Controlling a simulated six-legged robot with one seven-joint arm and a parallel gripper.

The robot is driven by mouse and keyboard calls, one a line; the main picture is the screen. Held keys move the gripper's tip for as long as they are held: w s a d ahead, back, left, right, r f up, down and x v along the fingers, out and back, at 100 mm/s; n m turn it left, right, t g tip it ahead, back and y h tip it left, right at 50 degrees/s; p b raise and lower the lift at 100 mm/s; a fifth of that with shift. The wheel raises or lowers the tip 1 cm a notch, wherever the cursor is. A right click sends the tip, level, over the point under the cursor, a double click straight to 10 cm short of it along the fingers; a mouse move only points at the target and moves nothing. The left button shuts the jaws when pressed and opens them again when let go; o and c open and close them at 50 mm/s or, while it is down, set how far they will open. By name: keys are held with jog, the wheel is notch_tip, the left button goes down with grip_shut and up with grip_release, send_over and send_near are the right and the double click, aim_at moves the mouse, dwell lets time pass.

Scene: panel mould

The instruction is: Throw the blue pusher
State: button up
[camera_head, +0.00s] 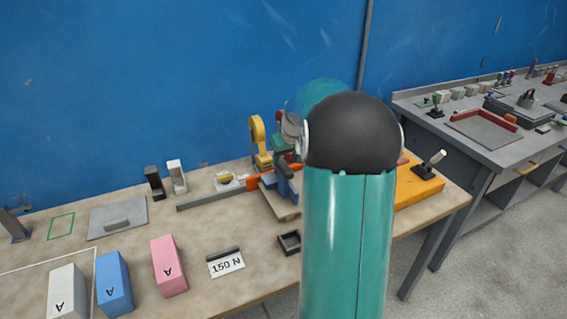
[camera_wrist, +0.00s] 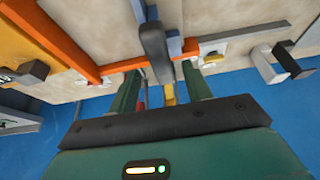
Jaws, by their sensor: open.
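A blue block (camera_head: 287,187), which looks like the blue pusher, sits by the orange bar (camera_head: 288,170) on the workbench, partly hidden by my arm. My gripper (camera_wrist: 160,72) is open, with one green finger on each side of that handle. I cannot tell whether either finger touches it. In the head view my gripper (camera_head: 285,150) is above the blue block, mostly behind my arm.
A yellow-handled clamp (camera_head: 258,142) stands behind the bar. Blue (camera_head: 114,284), pink (camera_head: 168,266) and white (camera_head: 67,292) blocks, a "150 N" label (camera_head: 226,263) and a small dark tray (camera_head: 289,243) occupy the front. A yellow base with a lever (camera_head: 418,186) is at right.

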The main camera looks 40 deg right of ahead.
aim_at(283, 164)
jog(key=shift+x, duration=1.95)
grip_shut()
